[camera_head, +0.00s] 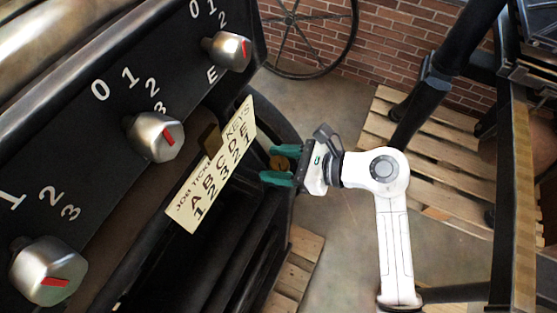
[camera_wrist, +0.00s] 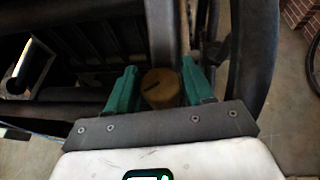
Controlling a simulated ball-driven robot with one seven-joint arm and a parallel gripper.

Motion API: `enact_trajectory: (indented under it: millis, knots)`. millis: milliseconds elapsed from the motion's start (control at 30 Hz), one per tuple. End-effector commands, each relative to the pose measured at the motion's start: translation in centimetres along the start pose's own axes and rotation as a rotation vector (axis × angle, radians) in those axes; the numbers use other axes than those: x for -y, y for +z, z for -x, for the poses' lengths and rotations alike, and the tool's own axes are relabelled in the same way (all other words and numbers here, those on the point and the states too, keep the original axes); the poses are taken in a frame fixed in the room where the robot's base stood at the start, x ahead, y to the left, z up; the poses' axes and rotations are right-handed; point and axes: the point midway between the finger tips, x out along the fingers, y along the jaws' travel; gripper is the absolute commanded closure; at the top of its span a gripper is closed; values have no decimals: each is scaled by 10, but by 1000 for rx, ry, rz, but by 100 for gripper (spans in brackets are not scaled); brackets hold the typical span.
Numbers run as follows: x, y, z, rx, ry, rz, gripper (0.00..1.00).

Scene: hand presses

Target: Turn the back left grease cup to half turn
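A round brass-coloured cup (camera_wrist: 160,90), which looks like a grease cup, has a dark slot-like mark on its face in the wrist view. It sits between the two green fingers of my gripper (camera_wrist: 160,80). In the head view, my gripper (camera_head: 279,164) reaches left to the dark press side, with a bit of brass (camera_head: 278,162) between its fingers. The fingers flank the cup closely; whether both touch it is unclear. The frames do not show which corner of the press this cup is on. No other grease cup can be made out.
The black press panel has three silver knobs with red marks (camera_head: 154,137), (camera_head: 226,50), (camera_head: 48,270). A cream job ticket card (camera_head: 213,167) stands close left of my gripper. A spoked wheel (camera_head: 305,35) is behind. Wooden pallets (camera_head: 440,130) lie on the right floor.

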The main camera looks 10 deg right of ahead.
Motion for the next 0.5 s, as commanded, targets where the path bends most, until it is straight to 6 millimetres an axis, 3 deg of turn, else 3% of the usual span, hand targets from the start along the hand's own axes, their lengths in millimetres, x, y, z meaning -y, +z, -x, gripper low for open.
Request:
enact_trajectory:
  millis: [333,500]
  knots:
    - [0,0,0,0,0,0,82]
    - [-1,1,0,-2,-28,-14,83]
